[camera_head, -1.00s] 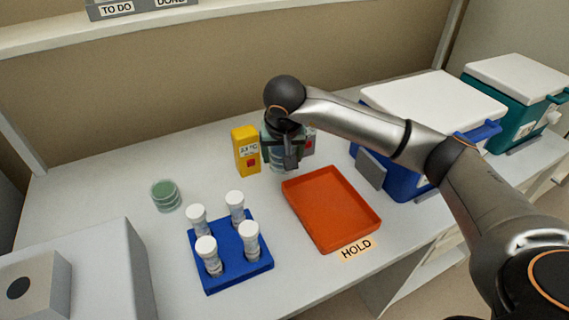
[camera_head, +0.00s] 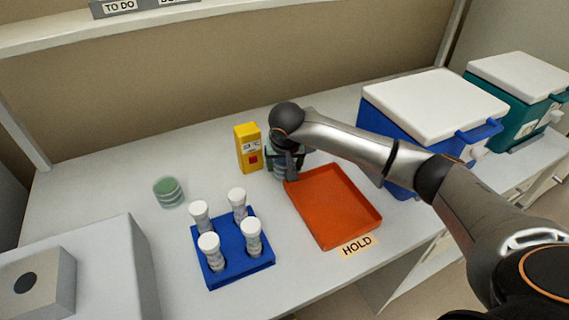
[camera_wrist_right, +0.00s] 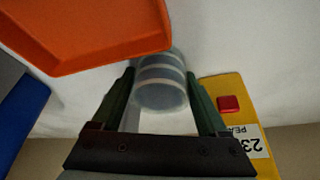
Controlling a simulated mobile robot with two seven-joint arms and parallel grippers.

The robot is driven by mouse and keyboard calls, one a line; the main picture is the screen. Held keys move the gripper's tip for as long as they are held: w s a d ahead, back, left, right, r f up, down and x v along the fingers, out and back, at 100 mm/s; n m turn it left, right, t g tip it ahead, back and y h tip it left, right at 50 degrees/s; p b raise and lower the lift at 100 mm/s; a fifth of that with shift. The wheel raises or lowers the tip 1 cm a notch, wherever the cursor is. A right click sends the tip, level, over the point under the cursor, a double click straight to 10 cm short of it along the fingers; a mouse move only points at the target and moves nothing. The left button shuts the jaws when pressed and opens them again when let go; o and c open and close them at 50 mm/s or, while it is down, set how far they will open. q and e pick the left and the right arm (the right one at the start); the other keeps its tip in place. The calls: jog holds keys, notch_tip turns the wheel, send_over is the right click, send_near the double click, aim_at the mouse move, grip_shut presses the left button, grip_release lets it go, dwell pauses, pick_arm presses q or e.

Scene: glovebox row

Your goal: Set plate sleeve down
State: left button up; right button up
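The plate sleeve (camera_wrist_right: 162,82), a clear greyish cylinder of stacked plates with pale bands, sits between the two dark green fingers of my right gripper (camera_wrist_right: 162,88), which are closed against its sides. In the head view, my right gripper (camera_head: 287,163) is low over the bench, between the yellow device and the orange tray. Part of the sleeve (camera_head: 280,170) shows there behind the fingers. I cannot tell whether its base touches the bench. My left gripper is not in view.
The orange tray (camera_head: 335,207) by the HOLD label (camera_head: 357,246) is close beside the sleeve. The yellow device (camera_head: 249,148) stands on its other side. A blue tube rack (camera_head: 234,262), a green plate stack (camera_head: 168,191) and a blue cooler (camera_head: 400,130) surround the area.

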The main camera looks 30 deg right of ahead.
jog(key=shift+o, duration=0.9)
